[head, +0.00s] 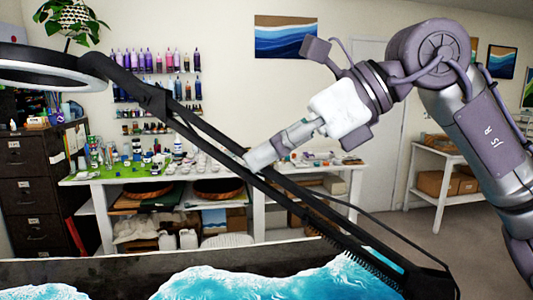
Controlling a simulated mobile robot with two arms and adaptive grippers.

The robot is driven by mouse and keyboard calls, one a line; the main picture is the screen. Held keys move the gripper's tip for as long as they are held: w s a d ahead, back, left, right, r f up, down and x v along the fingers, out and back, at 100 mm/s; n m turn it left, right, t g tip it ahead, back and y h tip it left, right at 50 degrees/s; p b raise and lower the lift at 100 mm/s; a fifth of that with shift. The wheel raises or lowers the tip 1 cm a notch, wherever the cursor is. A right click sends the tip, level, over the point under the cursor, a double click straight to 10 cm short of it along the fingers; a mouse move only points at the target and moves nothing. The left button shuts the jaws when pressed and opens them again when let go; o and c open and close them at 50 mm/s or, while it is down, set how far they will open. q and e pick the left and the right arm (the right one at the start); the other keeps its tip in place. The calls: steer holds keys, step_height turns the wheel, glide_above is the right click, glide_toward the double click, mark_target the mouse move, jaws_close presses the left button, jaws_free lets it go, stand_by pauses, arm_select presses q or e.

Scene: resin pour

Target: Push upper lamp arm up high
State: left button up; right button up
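The black lamp arm (190,128) runs diagonally from the upper left down to the lower right. My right gripper (256,160) comes in from the upper right. Its fingertips meet the lamp arm near the middle of the picture and overlap its upper side; whether they touch it I cannot tell. The fingers show edge-on, so their opening is unclear. My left gripper is out of view.
A resin table with blue and white waves (260,283) lies below the lamp arm. Behind are a white workbench (330,187) with a green top and many small bottles, a dark drawer cabinet (35,185), a hanging plant (68,18) and wall shelves of bottles.

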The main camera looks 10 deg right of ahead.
steer(key=o, duration=0.4)
steer(key=v, duration=1.2)
